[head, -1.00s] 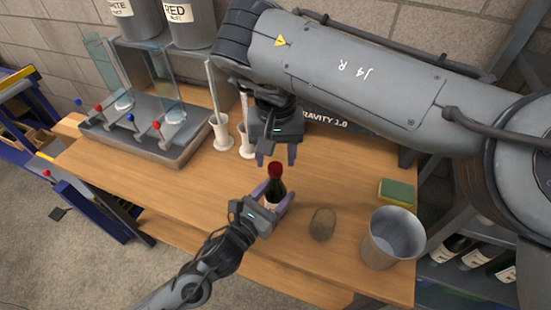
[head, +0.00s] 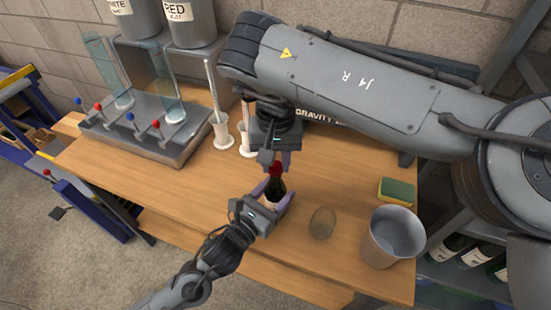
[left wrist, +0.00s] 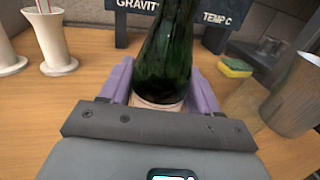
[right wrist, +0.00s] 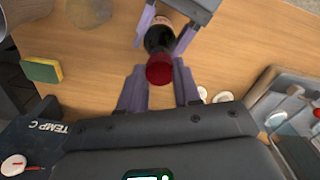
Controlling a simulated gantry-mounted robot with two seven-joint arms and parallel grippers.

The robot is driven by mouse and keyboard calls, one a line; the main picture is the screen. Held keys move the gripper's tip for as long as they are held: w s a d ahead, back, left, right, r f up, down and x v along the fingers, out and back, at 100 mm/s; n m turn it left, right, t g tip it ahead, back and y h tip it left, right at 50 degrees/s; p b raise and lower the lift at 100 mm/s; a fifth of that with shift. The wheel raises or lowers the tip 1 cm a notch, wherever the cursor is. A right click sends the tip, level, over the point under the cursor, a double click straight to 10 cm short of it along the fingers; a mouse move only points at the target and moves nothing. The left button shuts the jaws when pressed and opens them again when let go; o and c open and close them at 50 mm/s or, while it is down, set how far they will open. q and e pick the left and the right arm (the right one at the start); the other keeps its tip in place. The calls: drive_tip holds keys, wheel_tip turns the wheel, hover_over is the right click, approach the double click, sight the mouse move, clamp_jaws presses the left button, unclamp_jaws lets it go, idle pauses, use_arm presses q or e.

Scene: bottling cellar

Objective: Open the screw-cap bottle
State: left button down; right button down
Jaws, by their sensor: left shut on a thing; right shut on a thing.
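The screw-cap bottle (head: 273,191) is dark green with a red cap (head: 275,169) and stands upright above the wooden bench. My left gripper (head: 268,195) is shut around its body, low down; the left wrist view shows the green glass (left wrist: 165,60) between its purple fingers. My right gripper (head: 275,160) comes from above and is shut on the red cap, which also shows in the right wrist view (right wrist: 160,69) between the fingertips. Whether the bottle's base touches the bench is hidden.
White cylinders (head: 223,131) and a metal filler tray (head: 150,138) stand to the left. The bench (head: 170,190) is clear left of the bottle.

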drive_tip(key=n, duration=0.6)
drive_tip(key=shift+n, duration=0.4)
drive_tip(key=n, duration=1)
drive_tip(key=shift+r+n, duration=0.1)
drive_tip(key=shift+n, duration=0.3)
drive_tip(key=n, duration=1)
drive_tip(key=shift+n, duration=0.4)
drive_tip(key=n, duration=0.6)
drive_tip(key=shift+n, duration=0.3)
drive_tip(key=n, duration=1.4)
drive_tip(key=shift+r, duration=0.1)
drive_tip(key=n, duration=0.5)
